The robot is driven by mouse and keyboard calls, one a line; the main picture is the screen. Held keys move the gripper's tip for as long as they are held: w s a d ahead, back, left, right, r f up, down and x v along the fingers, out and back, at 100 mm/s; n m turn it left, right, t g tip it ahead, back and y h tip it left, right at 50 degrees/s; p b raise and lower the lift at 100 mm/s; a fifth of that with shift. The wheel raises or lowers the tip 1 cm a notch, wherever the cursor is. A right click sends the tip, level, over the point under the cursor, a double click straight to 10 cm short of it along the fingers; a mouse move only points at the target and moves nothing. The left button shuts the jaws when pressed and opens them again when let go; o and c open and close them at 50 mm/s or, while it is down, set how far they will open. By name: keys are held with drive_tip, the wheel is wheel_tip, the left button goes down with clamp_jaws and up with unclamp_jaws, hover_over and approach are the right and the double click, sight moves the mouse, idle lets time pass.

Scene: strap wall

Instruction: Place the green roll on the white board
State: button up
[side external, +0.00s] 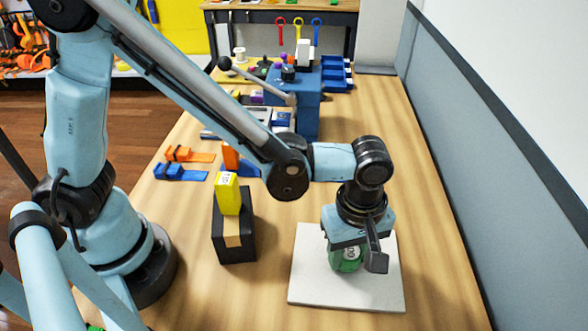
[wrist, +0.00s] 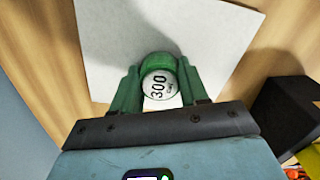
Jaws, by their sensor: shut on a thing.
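The green roll (side external: 346,257) is between the fingers of my gripper (side external: 358,258), over the white board (side external: 302,285) on the table. In the wrist view the roll (wrist: 158,77) shows a round white end marked 300, and the green fingers of my gripper (wrist: 158,88) close on it from both sides. The white board (wrist: 107,40) lies behind the roll in that view. The roll is within the board's outline and low over it. I cannot tell whether its underside touches the board.
A black block with a yellow piece (side external: 228,193) stands left of the board. Orange and blue straps (side external: 182,172) lie farther left. A blue machine with a lever (side external: 291,95) stands at the back. A grey partition (side external: 480,150) runs along the right edge. Table right of the board is clear.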

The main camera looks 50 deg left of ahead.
sight(350, 250)
drive_tip(key=shift+f, duration=0.1)
drive_tip(key=o, duration=1.1)
drive_tip(key=shift+o, duration=0.2)
wheel_tip(350, 250, up, 12)
drive_tip(key=a+m+t, duration=0.7)
drive_tip(key=a+m, duration=0.6)
drive_tip(key=a, duration=0.9)
drive_tip(key=shift+s+a+r, duration=0.3)
drive_tip(key=shift+s+a, duration=0.05)
